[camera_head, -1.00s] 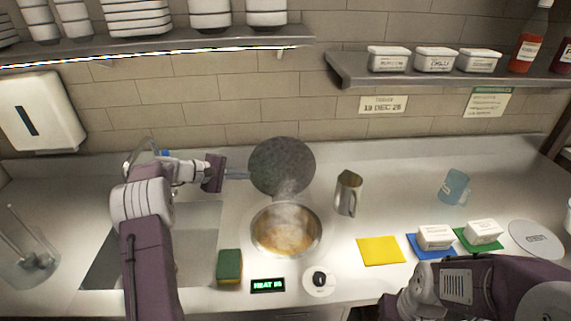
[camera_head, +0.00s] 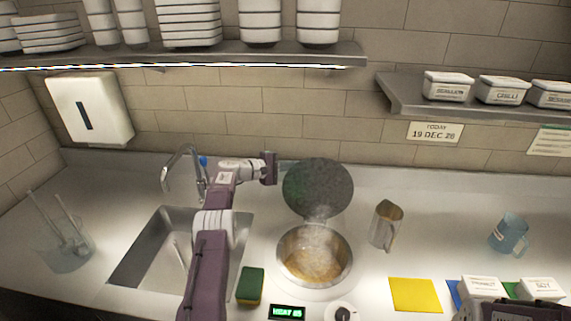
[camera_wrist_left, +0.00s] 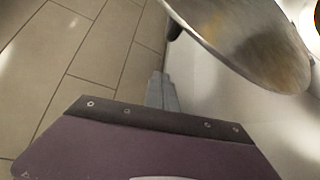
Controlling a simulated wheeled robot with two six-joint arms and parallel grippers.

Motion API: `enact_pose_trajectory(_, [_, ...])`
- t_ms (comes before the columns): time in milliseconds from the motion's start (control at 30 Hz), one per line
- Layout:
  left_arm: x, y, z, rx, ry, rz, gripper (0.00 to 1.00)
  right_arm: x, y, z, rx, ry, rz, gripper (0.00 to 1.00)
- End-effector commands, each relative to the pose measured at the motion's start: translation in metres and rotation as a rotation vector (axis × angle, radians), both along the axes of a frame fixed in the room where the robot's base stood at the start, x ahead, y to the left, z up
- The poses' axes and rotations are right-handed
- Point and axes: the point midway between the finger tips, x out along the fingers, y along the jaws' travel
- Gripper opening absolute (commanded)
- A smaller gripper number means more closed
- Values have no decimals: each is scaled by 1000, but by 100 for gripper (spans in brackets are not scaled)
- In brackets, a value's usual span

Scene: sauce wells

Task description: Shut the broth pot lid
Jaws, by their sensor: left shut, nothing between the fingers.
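The broth pot (camera_head: 296,270) is set in the counter, open, with yellow-brown broth and steam. Its round dark grey lid (camera_head: 318,184) stands raised behind the opening, leaning toward the wall. My left gripper (camera_wrist_left: 161,78) is shut and empty. In the head view its purple body is just left of the lid's upper left edge, and its fingertips are hard to make out there. In the left wrist view the lid (camera_wrist_left: 245,35) fills the upper right, ahead and right of the fingers, with a visible gap. My right gripper is not in view; only part of that arm shows at the bottom right.
A metal jug (camera_head: 386,225) stands right of the pot. A sponge (camera_head: 250,286), heat display (camera_head: 288,312) and knob (camera_head: 342,313) are in front. The sink (camera_head: 135,258) and faucet (camera_head: 168,172) are left. The tiled wall (camera_head: 250,125) is close behind the lid.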

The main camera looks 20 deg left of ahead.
Motion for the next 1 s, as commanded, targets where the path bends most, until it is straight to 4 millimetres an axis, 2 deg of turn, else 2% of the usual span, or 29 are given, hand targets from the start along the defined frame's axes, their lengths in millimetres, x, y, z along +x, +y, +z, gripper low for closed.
enact_pose_trajectory(133, [7,-8,-1,0,-1,0,0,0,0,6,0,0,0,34])
enact_pose_trajectory(267, [6,-10,0,-2,0,0,0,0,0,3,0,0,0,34])
enact_pose_trajectory(800, [-19,-27,11,-2,0,0,0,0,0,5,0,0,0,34])
enact_pose_trajectory(1000, [-23,-29,11,-1,-1,0,0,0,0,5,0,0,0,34])
